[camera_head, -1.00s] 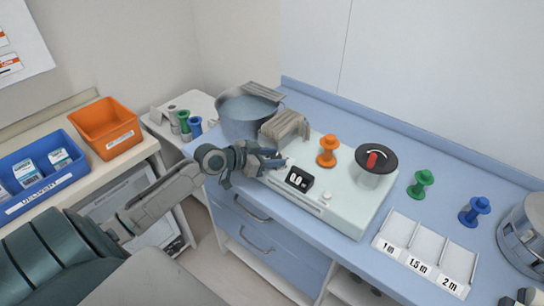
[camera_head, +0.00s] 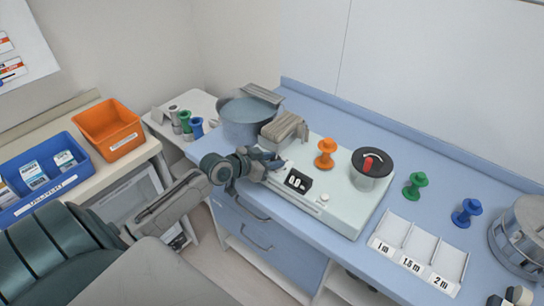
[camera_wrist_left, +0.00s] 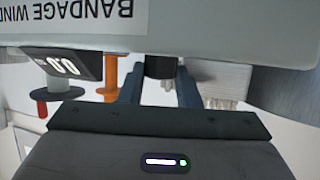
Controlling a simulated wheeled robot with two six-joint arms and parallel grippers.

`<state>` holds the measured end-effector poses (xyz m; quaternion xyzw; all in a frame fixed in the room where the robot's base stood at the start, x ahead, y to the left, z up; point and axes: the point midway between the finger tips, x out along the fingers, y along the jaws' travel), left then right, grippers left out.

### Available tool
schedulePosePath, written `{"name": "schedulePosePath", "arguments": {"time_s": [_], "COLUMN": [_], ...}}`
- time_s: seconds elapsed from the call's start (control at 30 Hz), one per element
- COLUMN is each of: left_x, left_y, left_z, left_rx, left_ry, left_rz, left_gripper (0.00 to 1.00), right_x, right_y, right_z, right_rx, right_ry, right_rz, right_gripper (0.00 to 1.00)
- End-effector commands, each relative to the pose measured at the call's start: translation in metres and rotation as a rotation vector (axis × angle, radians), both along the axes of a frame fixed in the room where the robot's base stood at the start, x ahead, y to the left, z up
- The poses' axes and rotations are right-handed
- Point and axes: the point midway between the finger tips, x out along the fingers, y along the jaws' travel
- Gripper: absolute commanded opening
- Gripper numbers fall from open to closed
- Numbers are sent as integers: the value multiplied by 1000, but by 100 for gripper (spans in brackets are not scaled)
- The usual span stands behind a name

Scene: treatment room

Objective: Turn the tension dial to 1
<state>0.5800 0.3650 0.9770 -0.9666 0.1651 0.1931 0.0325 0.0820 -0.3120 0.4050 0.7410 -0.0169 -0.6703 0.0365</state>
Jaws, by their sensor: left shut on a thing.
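The pale bandage winder (camera_head: 345,207) stands on the blue counter, with a black display (camera_head: 298,181) on its front left. Its display also shows upside down in the left wrist view (camera_wrist_left: 66,66), reading 0.0. My left gripper (camera_head: 277,166) is at the winder's left end. In the left wrist view, its two fingers (camera_wrist_left: 160,88) are shut on a dark knob (camera_wrist_left: 160,68), seemingly the tension dial, under the winder's labelled edge. The dial is hidden behind the gripper in the head view, and its setting cannot be read. My right gripper is out of view.
An orange spool (camera_head: 325,154) and a black disc with a red handle (camera_head: 372,162) are on the winder. Green (camera_head: 416,185) and blue (camera_head: 467,212) spools stand right of it, behind a length tray (camera_head: 408,250). A round basin (camera_head: 247,117) stands at the back left.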

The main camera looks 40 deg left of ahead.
Motion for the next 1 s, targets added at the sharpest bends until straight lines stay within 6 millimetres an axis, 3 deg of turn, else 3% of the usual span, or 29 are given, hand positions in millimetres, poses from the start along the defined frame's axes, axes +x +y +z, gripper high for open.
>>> {"name": "schedulePosePath", "arguments": {"time_s": [0.17, 0.2, 0.23, 0.63, 1.0], "left_x": [0, 0, 0, -5, -47], "left_y": [0, 0, 0, 3, 17], "left_z": [0, 0, 0, 2, 19], "left_rx": [0, 0, 0, 4, 8], "left_ry": [-2, -2, -2, -2, 3], "left_rz": [-1, -1, -1, -2, -5], "left_gripper": [7, 38, 39, 39, 39], "right_x": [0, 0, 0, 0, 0], "right_y": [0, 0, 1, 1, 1], "right_z": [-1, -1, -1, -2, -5], "right_rx": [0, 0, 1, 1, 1], "right_ry": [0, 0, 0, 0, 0], "right_rz": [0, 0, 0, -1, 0], "right_gripper": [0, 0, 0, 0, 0]}}
